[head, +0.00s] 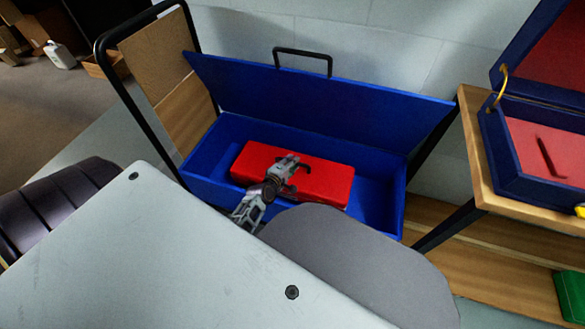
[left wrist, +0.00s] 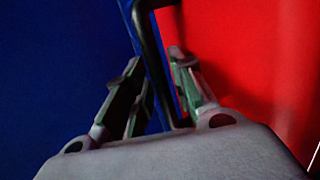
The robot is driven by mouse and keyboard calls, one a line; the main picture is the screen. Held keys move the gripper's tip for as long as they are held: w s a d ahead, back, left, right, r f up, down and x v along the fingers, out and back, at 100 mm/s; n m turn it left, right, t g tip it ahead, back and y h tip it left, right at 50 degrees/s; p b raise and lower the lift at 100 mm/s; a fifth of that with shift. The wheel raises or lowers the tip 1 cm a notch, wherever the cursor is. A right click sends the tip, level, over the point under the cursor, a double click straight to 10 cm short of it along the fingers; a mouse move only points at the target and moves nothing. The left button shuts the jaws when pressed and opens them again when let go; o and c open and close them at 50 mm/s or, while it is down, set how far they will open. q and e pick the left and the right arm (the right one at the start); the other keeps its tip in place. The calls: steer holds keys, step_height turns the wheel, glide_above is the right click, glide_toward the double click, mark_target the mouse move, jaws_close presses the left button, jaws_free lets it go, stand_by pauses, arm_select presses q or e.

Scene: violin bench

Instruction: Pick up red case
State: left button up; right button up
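The red case (head: 325,182) lies inside a blue open-lidded box (head: 228,137), with a black handle (head: 306,167) on its top. My left gripper (head: 289,172) is over the case at its handle. In the left wrist view, the two fingers (left wrist: 154,62) stand apart on either side of the black handle (left wrist: 152,50), with a gap still showing. The red case (left wrist: 255,60) fills the right of that view. Part of the case is hidden behind my gripper. My right gripper is not in view.
The box's raised blue lid (head: 320,105) stands behind the case, with a black handle on its edge. A wooden table (head: 482,170) at the right carries an open blue case with red lining (head: 555,150). A green object (head: 571,295) lies at lower right.

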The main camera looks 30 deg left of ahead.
arm_select(q)
steer(key=shift+w+f, duration=0.2)
steer(key=shift+w, duration=0.3)
jaws_close()
stand_by(0.3)
steer(key=shift+r, duration=0.2)
